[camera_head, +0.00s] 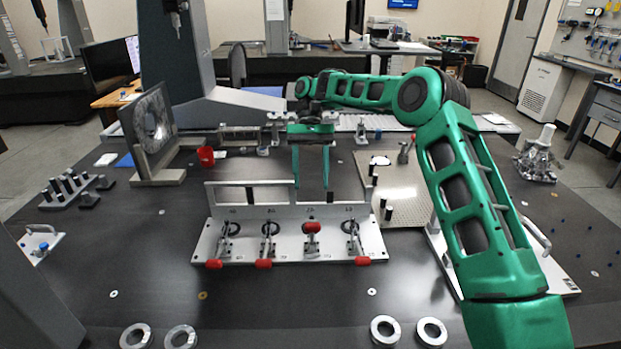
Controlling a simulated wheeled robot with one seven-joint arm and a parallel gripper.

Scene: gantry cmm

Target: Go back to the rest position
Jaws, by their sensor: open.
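My green arm reaches in from the lower right and bends back toward the middle of the table. My gripper (311,168) hangs above and behind the silver clamp fixture (215,240), with its two green fingers pointing down. The fingers are apart and nothing shows between them. The fixture carries several toggle clamps with red handles; one handle (312,227) stands up while the others lie toward the front. The fingertips are close to the fixture's back frame, and I cannot tell whether they touch it.
An upright plate with a round opening (150,125) and a grey gantry column (175,55) stand at left.

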